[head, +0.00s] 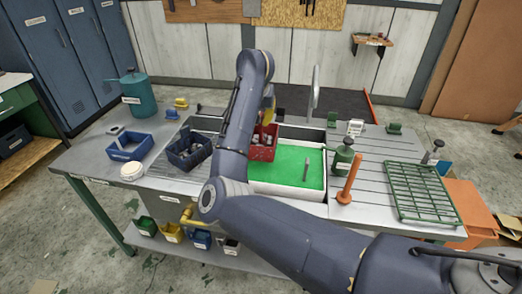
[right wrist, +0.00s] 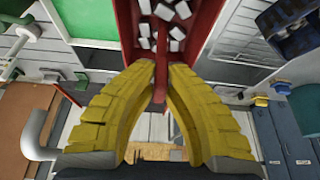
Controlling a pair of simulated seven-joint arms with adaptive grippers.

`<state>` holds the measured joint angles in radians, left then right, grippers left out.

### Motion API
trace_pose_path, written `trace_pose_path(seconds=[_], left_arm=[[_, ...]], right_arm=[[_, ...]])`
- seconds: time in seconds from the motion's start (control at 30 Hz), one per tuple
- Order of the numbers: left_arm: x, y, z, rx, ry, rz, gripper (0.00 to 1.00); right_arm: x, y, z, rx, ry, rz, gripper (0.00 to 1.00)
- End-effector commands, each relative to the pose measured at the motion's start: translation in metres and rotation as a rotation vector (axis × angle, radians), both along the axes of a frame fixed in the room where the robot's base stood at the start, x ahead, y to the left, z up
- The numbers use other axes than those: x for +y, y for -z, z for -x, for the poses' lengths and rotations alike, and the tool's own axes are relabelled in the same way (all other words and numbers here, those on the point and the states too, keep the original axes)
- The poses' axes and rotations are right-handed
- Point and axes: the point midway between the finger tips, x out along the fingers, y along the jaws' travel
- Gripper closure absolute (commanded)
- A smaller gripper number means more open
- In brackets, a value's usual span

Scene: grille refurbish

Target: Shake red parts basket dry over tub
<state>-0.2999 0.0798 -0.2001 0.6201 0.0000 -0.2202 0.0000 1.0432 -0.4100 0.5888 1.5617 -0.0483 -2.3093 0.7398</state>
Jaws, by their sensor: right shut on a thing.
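The red parts basket (head: 262,153) holds several pale grey parts. In the head view it appears at the far left corner of the tub (head: 262,190), which is full of green liquid. How high it hangs above the tub I cannot tell. My right gripper (head: 268,104) has yellow fingers, partly hidden behind my own arm. In the right wrist view the right gripper (right wrist: 160,82) is shut on the middle handle of the red basket (right wrist: 127,30), whose parts show inside. My left gripper is not in view.
A dark blue basket of parts (head: 182,160) and a blue tray (head: 112,152) stand left of the tub. A tall faucet (head: 314,90) rises behind the sink.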

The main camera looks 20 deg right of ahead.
Motion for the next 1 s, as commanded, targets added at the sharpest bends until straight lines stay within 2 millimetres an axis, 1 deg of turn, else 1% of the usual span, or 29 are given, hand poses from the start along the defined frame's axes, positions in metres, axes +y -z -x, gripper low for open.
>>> trace_pose_path(seconds=[0.1,0.33,0.37,0.5,0.6,0.67,0.73,0.9,1.0], left_arm=[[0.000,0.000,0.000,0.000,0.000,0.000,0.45],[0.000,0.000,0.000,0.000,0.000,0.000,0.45],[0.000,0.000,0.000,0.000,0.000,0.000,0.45],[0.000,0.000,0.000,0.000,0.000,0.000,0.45],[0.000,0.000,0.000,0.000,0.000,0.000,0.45],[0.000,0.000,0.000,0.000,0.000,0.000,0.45],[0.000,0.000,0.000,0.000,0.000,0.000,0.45],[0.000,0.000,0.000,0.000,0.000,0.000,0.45],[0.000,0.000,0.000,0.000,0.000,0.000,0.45]], right_arm=[[0.000,0.005,0.000,-0.002,0.001,0.001,1.00],[0.000,0.003,0.000,-0.003,0.001,0.001,1.00],[0.000,0.000,-0.001,-0.004,0.001,0.001,1.00],[0.000,-0.026,-0.001,-0.007,0.001,0.001,1.00],[0.000,-0.040,-0.001,-0.005,0.001,0.002,1.00],[0.000,-0.043,0.000,-0.002,0.000,0.001,1.00],[0.000,-0.036,0.000,0.002,0.001,0.001,1.00],[0.000,-0.005,0.000,0.002,0.001,0.001,1.00],[0.000,0.003,0.000,-0.002,0.000,0.001,1.00]])
